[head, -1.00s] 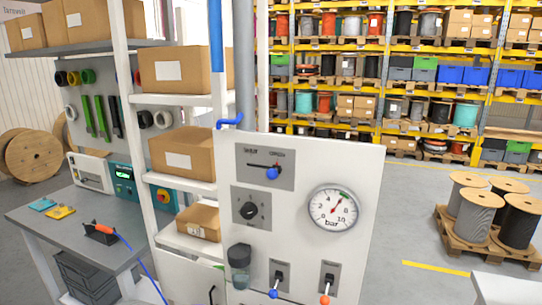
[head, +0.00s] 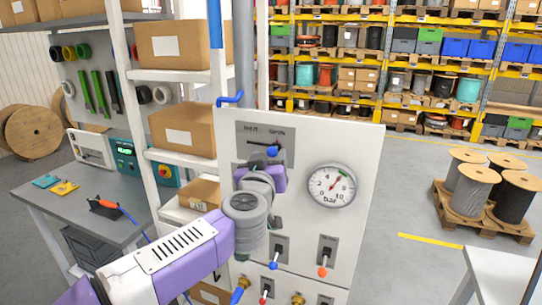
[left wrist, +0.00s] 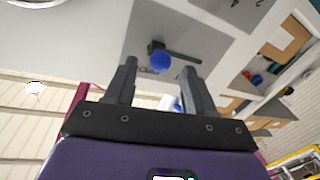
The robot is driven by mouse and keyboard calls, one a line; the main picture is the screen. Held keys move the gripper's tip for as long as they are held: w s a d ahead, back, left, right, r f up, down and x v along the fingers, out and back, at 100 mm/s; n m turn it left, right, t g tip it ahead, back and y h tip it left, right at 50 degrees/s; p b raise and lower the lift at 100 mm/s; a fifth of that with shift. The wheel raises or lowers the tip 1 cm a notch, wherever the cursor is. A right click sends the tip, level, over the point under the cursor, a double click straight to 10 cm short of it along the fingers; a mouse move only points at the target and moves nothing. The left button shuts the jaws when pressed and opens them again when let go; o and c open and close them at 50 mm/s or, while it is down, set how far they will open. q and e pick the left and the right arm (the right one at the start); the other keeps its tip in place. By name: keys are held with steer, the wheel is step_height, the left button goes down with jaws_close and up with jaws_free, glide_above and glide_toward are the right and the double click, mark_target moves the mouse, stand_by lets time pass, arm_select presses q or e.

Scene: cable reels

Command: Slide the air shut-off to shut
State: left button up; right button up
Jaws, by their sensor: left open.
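The air shut-off is a slider on a grey plate (head: 247,140) at the top of the white panel, labelled SHUT at left and OPEN at right. Its blue knob (head: 272,151) stands toward the OPEN end of the slot. My left gripper (head: 268,176) is in front of the panel, just below the knob in the head view; its fingers are largely hidden there. In the left wrist view the open left gripper (left wrist: 160,78) faces the plate, with the blue knob (left wrist: 161,62) between the fingertips in the picture; contact cannot be told. My right gripper is not in view.
A pressure gauge (head: 331,185) is right of the slider. Small levers with blue (head: 273,266) and red (head: 322,272) knobs sit lower on the panel. A shelf with cartons (head: 180,128) and a grey workbench (head: 45,190) stand left.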

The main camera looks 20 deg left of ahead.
mark_target(274, 150)
arm_select(q)
steer(key=shift+w+a, duration=0.25)
steer(key=shift+w, duration=1.05)
jaws_close()
